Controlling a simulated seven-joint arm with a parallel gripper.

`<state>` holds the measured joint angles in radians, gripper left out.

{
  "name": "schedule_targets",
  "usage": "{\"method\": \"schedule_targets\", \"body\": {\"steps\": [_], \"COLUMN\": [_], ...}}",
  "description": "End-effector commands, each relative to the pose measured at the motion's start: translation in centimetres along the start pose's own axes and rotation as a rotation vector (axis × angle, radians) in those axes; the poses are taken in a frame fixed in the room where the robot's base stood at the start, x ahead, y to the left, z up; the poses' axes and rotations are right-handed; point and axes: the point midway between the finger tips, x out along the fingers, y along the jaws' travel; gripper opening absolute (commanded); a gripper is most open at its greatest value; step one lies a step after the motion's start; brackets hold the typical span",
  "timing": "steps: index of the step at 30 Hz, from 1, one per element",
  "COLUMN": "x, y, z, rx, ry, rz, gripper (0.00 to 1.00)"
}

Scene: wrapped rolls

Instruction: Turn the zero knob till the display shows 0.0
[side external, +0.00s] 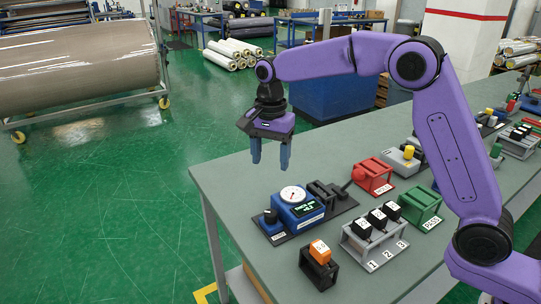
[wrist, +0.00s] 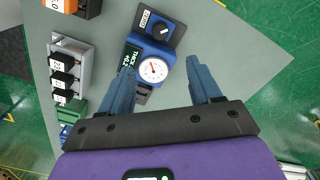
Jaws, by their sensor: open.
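The blue thickness gauge (side external: 302,209) stands on a dark base plate on the grey table, with a white dial (side external: 293,194) and a small lit display (side external: 309,209). In the wrist view the display (wrist: 130,58) appears to read about +0.2, small and partly unclear. The black zero knob (side external: 270,215) sits on a blue block at the plate's near-left end. It also shows in the wrist view (wrist: 159,29), beside a ZERO label. My gripper (side external: 270,162) is open and empty, above and behind the gauge, pointing down. Its fingers (wrist: 158,60) are apart from the knob.
An orange-topped block in a black holder (side external: 319,265) stands at the front. A grey rack of black blocks numbered 1 to 3 (side external: 375,240), a red rack (side external: 373,177) and a green rack (side external: 421,207) stand to the right. The table's left edge is near the knob.

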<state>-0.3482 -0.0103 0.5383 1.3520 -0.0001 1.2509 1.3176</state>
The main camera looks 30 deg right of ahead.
Motion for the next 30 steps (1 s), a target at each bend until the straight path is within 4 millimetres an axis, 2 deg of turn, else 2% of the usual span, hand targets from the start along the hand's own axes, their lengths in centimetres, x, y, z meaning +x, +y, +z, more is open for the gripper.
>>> {"method": "schedule_targets", "body": {"steps": [7, 13, 30], "x": [-1.0, 0.4, 10.9], "y": [0.0, 0.0, 0.1], "z": [0.1, 0.1, 0.1], "rx": [-0.001, -0.001, -0.001], "ry": [0.000, -0.001, -0.001], "rz": [-0.001, 0.003, 0.005], "gripper": [0.63, 0.63, 0.63]}}
